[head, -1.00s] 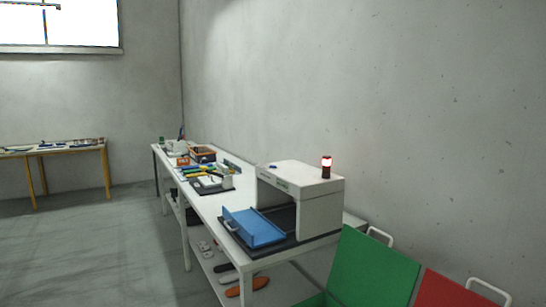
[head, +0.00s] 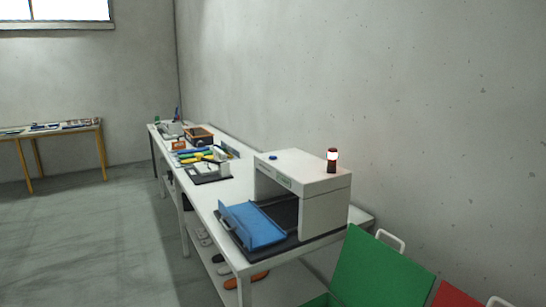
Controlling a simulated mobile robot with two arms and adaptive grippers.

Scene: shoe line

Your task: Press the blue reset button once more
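The blue button (head: 273,157) sits on top of the white machine housing (head: 322,208), near its front left corner. The housing stands on the near part of a long white table. A blue tray (head: 252,227) with a handle sticks out of the opening in its front. Neither of my grippers shows in the head view.
The long white table (head: 226,190) runs along the wall with tools and boxes at its far end. Shoe parts lie on its lower shelf. A green bin (head: 375,270) and a red bin (head: 455,297) stand at the lower right. The floor at left is clear.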

